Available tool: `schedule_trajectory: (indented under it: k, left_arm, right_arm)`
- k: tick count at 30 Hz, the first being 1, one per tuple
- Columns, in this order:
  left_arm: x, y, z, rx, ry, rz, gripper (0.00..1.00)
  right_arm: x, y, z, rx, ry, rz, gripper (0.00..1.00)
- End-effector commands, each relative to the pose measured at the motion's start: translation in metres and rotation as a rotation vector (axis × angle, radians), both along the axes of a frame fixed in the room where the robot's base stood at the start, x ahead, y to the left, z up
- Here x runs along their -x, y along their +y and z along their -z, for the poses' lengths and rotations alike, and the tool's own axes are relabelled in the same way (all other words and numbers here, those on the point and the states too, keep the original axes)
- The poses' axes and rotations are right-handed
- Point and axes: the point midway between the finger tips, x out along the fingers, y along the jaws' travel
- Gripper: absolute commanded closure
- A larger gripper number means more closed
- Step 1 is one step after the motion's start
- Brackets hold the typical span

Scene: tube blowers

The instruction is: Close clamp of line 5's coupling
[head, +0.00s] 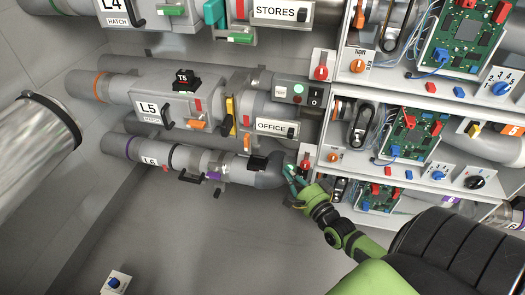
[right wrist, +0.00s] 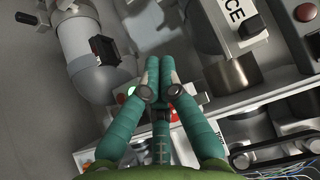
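Line 5 is the grey pipe with the box marked L5 (head: 149,108) in the head view, left of the OFFICE box (head: 271,127). Between them, at the coupling, is a yellow upright lever (head: 230,115), which looks like the clamp; whether it is latched is too small to tell. An orange handle (head: 196,125) sits just left of it. My right gripper (head: 290,172) is below and right of the coupling, apart from it, near the end of line 6. In the right wrist view its teal fingers (right wrist: 158,70) are together with nothing seen between them. My left gripper does not show.
Line 6 (head: 150,153) runs below line 5 and ends in a grey elbow (head: 268,172), also close to my gripper in the right wrist view (right wrist: 85,45). Shelves with circuit boards (head: 415,132) and a red switch (head: 304,160) stand to the right.

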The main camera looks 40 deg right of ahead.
Motion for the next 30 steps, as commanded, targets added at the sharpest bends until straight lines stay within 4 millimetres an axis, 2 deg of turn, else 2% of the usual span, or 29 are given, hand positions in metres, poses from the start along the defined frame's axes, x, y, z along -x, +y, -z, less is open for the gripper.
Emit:
schedule_trajectory:
  k: [5, 15, 21, 30]
  left_arm:
    - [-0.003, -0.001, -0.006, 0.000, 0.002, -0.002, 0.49]
    - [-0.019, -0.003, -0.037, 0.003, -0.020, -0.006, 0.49]
    - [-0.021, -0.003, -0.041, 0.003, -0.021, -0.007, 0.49]
    - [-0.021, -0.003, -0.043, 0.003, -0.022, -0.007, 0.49]
  right_arm:
    - [-0.031, -0.002, 0.000, 0.002, -0.002, 0.000, 1.00]
    - [-0.100, -0.003, 0.001, 0.003, 0.002, -0.001, 1.00]
    - [-0.118, 0.014, 0.001, 0.003, 0.004, 0.000, 1.00]
    - [-0.124, 0.019, 0.000, 0.007, 0.006, -0.001, 1.00]
